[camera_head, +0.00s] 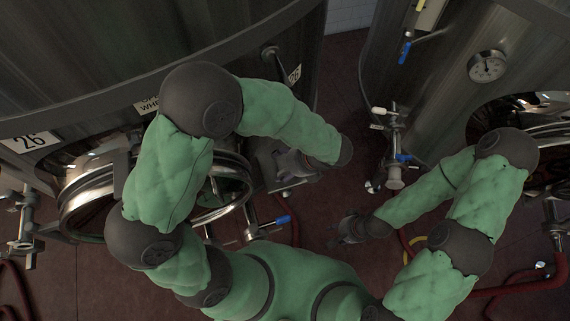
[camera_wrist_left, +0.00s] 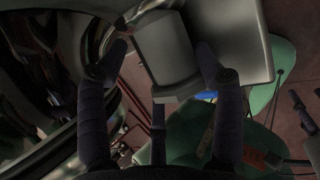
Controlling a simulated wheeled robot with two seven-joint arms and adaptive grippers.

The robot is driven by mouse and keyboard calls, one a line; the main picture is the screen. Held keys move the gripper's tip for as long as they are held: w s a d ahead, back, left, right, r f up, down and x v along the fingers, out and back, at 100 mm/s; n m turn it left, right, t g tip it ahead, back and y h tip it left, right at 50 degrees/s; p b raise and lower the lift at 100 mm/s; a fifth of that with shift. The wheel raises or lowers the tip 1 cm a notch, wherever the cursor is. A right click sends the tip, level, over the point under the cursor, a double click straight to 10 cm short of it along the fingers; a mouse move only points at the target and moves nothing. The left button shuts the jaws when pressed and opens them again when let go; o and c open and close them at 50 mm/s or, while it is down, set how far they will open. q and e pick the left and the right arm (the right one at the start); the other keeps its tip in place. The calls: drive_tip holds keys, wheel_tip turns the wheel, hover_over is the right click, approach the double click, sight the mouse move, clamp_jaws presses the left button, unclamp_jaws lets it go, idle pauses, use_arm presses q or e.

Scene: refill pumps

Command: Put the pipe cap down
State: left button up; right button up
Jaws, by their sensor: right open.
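My left gripper (camera_head: 290,168) is in front of the left tank, right of its open round hatch. In the head view the cap is too dark and small to make out. My right gripper (camera_head: 345,228) is open and empty over the dark red floor, lower right of the left one.
The left tank (camera_head: 110,40) has an open hatch (camera_head: 85,195) and a blue-handled valve (camera_head: 283,219). The right tank (camera_head: 430,75) carries a gauge (camera_head: 487,66) and a valve column (camera_head: 394,150). A red hose (camera_head: 515,287) lies at lower right. Floor shows between the tanks.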

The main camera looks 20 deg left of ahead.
use_arm(q)
drive_tip(key=shift+o, duration=1)
drive_tip(key=shift+d+r, duration=0.1)
drive_tip(key=shift+r, duration=0.2)
drive_tip(key=p+v, duration=0.4)
drive_tip(key=v, duration=0.7)
drive_tip(key=shift+d+r, duration=0.25)
drive_tip(key=shift+d, duration=0.05)
drive_tip(key=shift+f, duration=0.1)
